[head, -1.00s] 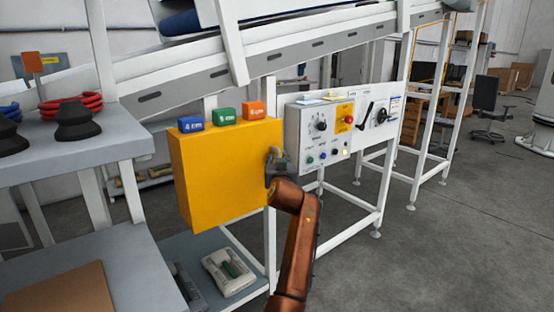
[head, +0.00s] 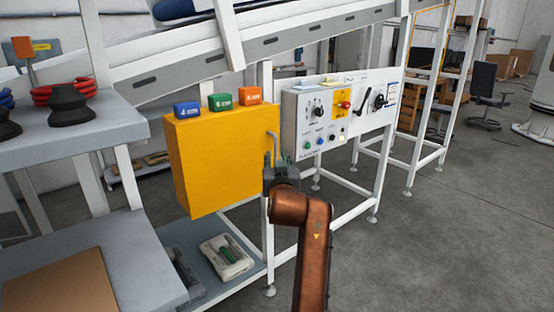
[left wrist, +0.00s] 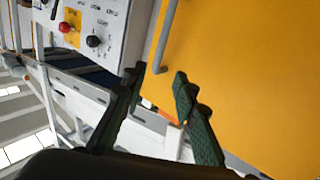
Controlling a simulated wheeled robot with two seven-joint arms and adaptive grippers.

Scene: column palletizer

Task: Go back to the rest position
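My left gripper (head: 281,177) is in front of the right edge of the yellow cabinet (head: 222,165), just below its grey vertical handle (head: 271,148). In the left wrist view the two dark fingers of this gripper (left wrist: 158,78) are spread apart with nothing between them. The handle (left wrist: 166,38) lies beyond the fingertips, apart from them, against the yellow cabinet front (left wrist: 250,75). The cabinet front looks closed. My right gripper is not in view.
A control panel (head: 296,108) with knobs and buttons stands right of the cabinet. Blue (head: 187,109), green (head: 220,102) and orange (head: 250,95) blocks sit on the cabinet. A grey shelf (head: 110,122) is at left. Open floor (head: 440,240) lies at right.

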